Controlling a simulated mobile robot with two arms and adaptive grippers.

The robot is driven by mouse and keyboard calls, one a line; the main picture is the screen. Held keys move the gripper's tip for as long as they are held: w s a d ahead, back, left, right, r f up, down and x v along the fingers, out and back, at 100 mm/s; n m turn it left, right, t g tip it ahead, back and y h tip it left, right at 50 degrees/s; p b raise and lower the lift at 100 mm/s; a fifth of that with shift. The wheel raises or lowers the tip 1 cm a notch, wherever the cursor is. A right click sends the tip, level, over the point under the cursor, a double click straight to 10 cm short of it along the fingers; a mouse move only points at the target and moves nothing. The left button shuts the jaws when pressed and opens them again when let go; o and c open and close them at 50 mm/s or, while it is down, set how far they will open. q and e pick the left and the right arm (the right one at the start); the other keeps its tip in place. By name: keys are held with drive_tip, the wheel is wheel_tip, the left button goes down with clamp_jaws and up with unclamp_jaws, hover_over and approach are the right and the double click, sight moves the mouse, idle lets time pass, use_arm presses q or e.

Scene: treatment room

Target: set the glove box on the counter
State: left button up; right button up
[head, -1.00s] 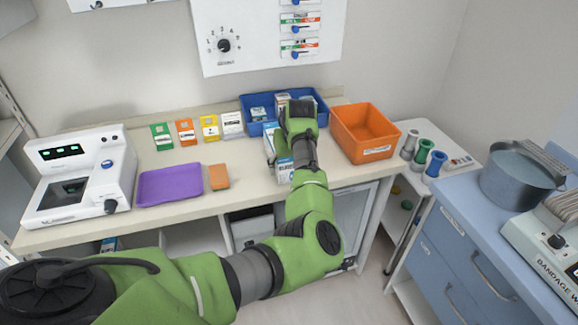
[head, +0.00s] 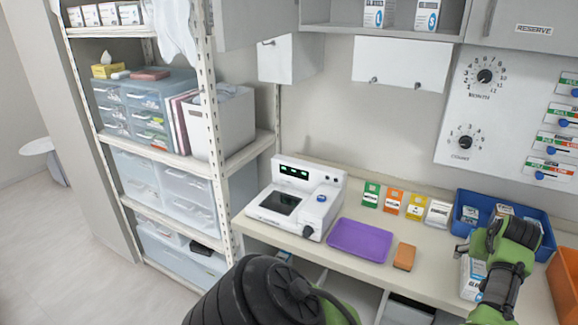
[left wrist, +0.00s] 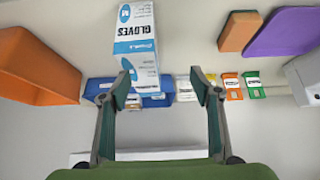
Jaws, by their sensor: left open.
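The white and blue glove box (head: 472,278) stands on the counter (head: 330,275), in front of the blue bin. My left arm and gripper partly cover it in the head view. In the left wrist view the glove box (left wrist: 136,38) shows its "GLOVES" label, beyond and a little left of the fingertips. My left gripper (left wrist: 160,80) is open, with nothing between its fingers. In the head view it is at the right, over the box. My right gripper is not in view.
A blue bin (head: 548,228) with small boxes and an orange bin (head: 567,275) flank the glove box. Several coloured packets, an orange block (head: 404,256), a purple tray (head: 362,240) and a white device (head: 298,203) stand further left. A shelf rack (head: 212,135) is at the left.

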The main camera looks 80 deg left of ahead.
use_arm(q)
wheel_tip(320, 180, up, 10)
drive_tip(key=m+t+y, duration=0.3)
drive_tip(key=t, duration=0.4)
drive_tip(key=s+d+f+m+h, duration=0.1)
drive_tip(key=d+f+m+h, duration=0.15)
drive_tip(key=d+f, duration=0.55)
drive_tip(key=d+f+m+h, duration=0.2)
drive_tip(key=d+f+m, duration=0.1)
drive_tip(key=f, duration=0.8)
drive_tip(key=s+d+f+m+g+h, duration=0.1)
drive_tip(key=s+d+f, duration=0.3)
drive_tip(key=f, duration=0.5)
drive_tip(key=s+d+f+m+g+h, duration=0.1)
drive_tip(key=s+d+f+g, duration=0.1)
drive_tip(key=s+f, duration=0.6)
drive_tip(key=s+d+f+g+h, duration=0.1)
drive_tip(key=s+d+f, duration=0.25)
drive_tip(key=f, duration=0.65)
drive_tip(key=s+f+g, duration=0.2)
drive_tip(key=s+f, duration=0.4)
drive_tip(key=s, duration=0.7)
drive_tip(key=s+d+f+m+g, duration=0.1)
drive_tip(key=s+f, duration=0.5)
drive_tip(key=s, duration=0.8)
drive_tip(key=s+f+g, duration=0.3)
drive_tip(key=s+f, duration=0.3)
drive_tip(key=s, duration=0.8)
drive_tip(key=shift+d+m+h, duration=0.35)
drive_tip(key=shift+h, duration=0.1)
